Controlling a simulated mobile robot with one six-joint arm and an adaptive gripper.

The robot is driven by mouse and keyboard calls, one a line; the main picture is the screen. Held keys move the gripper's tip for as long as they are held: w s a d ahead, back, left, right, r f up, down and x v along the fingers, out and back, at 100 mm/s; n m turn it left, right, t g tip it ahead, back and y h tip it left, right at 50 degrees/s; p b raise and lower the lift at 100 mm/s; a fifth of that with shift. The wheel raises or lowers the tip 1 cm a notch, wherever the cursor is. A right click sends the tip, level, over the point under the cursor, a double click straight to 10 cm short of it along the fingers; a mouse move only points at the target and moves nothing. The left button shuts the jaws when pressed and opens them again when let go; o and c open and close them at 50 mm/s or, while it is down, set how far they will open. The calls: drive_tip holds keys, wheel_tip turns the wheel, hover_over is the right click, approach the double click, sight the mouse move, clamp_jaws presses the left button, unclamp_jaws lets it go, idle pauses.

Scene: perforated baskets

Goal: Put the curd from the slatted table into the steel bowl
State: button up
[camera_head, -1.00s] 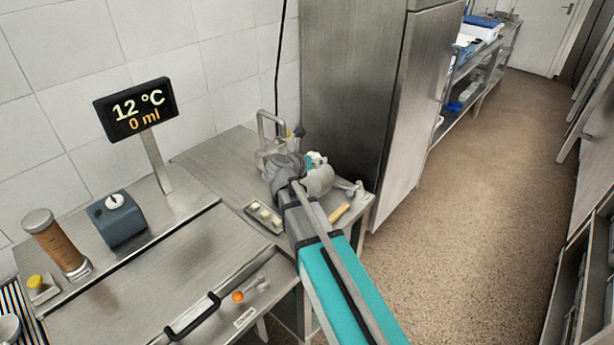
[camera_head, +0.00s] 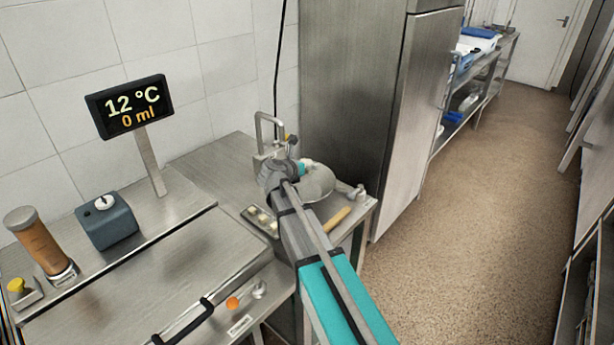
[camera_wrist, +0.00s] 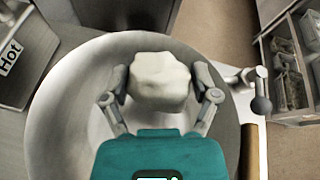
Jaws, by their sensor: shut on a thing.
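The curd (camera_wrist: 160,82) is a white, uneven block in the wrist view. My gripper (camera_wrist: 161,90) is shut on it, with one finger on each side. The wide round steel bowl (camera_wrist: 65,110) lies behind and around the curd in that view, so the curd is over the bowl's inside; the gap between them cannot be judged. In the head view the steel bowl (camera_head: 318,184) sits on the steel counter beyond my arm, which partly hides it. The curd is mostly hidden there by my wrist.
A tray with small pale pieces (camera_head: 259,221) lies left of my arm. A wooden-coloured handle (camera_head: 338,217) lies to its right, near the counter edge. A tall steel cabinet (camera_head: 345,90) stands close behind the bowl. A box marked Hot (camera_wrist: 18,50) is left of the bowl.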

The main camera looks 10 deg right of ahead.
drive_tip(key=shift+f, duration=0.1)
drive_tip(key=shift+w+a+f+b, duration=0.1)
drive_tip(key=shift+w+f+b, duration=0.3)
drive_tip(key=shift+f+b, duration=1.55)
drive_tip(key=shift+b, duration=0.1)
drive_tip(key=shift+f+b, duration=0.3)
drive_tip(key=shift+f+b, duration=0.3)
drive_tip(key=o, duration=1)
drive_tip(key=shift+r, duration=0.25)
